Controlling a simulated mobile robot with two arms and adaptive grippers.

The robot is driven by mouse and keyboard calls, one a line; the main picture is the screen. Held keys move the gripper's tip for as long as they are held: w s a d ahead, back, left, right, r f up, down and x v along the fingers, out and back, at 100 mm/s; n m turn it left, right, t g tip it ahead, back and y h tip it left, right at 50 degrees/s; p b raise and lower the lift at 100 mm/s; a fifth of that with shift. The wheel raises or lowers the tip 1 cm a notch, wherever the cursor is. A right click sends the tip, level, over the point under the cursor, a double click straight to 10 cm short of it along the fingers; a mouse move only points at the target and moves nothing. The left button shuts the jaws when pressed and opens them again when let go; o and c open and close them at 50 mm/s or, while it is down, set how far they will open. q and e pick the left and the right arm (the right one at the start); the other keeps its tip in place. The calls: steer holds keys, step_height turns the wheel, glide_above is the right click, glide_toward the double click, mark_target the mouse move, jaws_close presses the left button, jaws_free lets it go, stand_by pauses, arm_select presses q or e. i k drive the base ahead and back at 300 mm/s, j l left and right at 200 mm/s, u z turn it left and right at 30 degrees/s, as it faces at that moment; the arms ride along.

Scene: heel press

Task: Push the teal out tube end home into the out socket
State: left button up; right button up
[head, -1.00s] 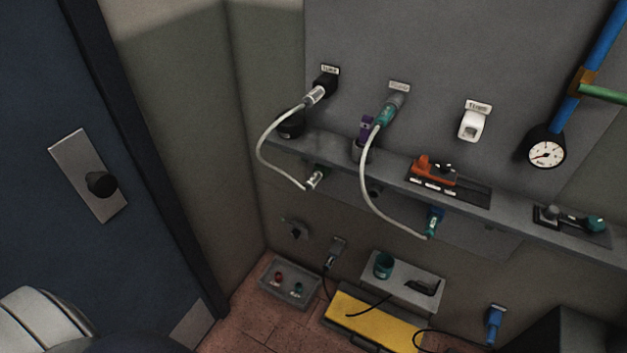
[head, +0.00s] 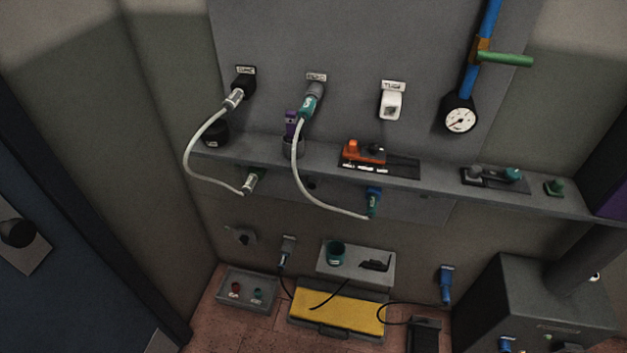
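A pale tube (head: 299,165) hangs in a loop on the wall. Its upper teal end (head: 307,106) sits at a grey socket (head: 315,89) under a small label. Its lower end meets a blue and teal fitting (head: 374,199) below the shelf. The labels are too small to read, so I cannot tell which socket is the out one, or how deep any end sits. Neither gripper is in view.
A grey shelf (head: 440,187) crosses the wall, carrying an orange-topped tool (head: 362,152) and a purple item (head: 291,124). A gauge (head: 460,119) hangs at right. Below are a grey tray (head: 236,290), a yellow-topped case (head: 342,311) and a dark box (head: 530,290). A door (head: 60,250) stands left.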

mark_target(371, 209)
steer(key=i+j, duration=0.35)
steer(key=j, duration=0.15)
steer(key=i+j, duration=0.3)
steer(key=j, duration=0.2)
steer(key=i+j, duration=0.35)
steer(key=j, duration=0.15)
steer(key=z, duration=1.65)
